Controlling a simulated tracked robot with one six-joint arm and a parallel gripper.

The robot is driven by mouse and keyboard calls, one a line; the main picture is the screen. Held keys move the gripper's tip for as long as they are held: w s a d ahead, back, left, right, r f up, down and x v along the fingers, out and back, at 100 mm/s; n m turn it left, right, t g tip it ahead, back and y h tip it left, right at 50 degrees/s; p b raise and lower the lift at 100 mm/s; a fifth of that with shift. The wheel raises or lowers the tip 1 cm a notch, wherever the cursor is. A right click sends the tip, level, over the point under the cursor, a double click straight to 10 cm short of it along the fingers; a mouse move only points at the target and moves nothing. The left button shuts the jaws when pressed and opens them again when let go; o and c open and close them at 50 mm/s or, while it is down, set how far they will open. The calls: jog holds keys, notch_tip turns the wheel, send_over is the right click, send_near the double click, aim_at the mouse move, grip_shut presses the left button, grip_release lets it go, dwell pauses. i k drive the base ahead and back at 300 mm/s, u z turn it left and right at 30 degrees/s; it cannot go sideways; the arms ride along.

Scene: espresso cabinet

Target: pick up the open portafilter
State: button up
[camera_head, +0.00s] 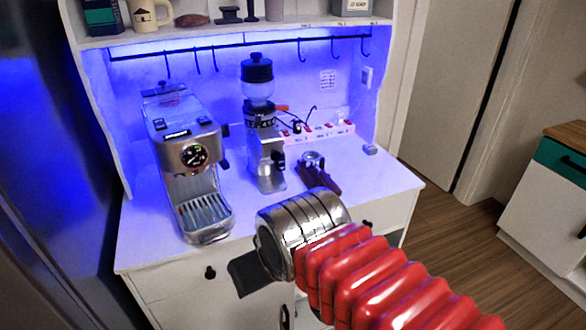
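A portafilter (325,177) lies on the white counter, right of the grinder. Its metal head is toward the back and its dark brown handle points toward the front right. My gripper (248,273) shows as a dark end past the silver wrist of my red arm, in front of the counter and to the lower left of the portafilter. It is apart from the portafilter. Its fingers are mostly hidden by the wrist, so I cannot see whether they are open.
An espresso machine (191,165) stands on the left of the counter (150,237). A grinder (264,146) stands beside it. A power strip (322,133) with cables lies behind the portafilter. Hooks hang from a rail (240,42) under the shelf. The counter's front right is mostly clear.

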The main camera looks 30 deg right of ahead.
aim_at(322, 174)
jog(key=u, duration=1.25)
jog(key=k, duration=0.8)
jog(key=z, duration=0.95)
jog(key=i, duration=1)
jog(key=z, duration=0.05)
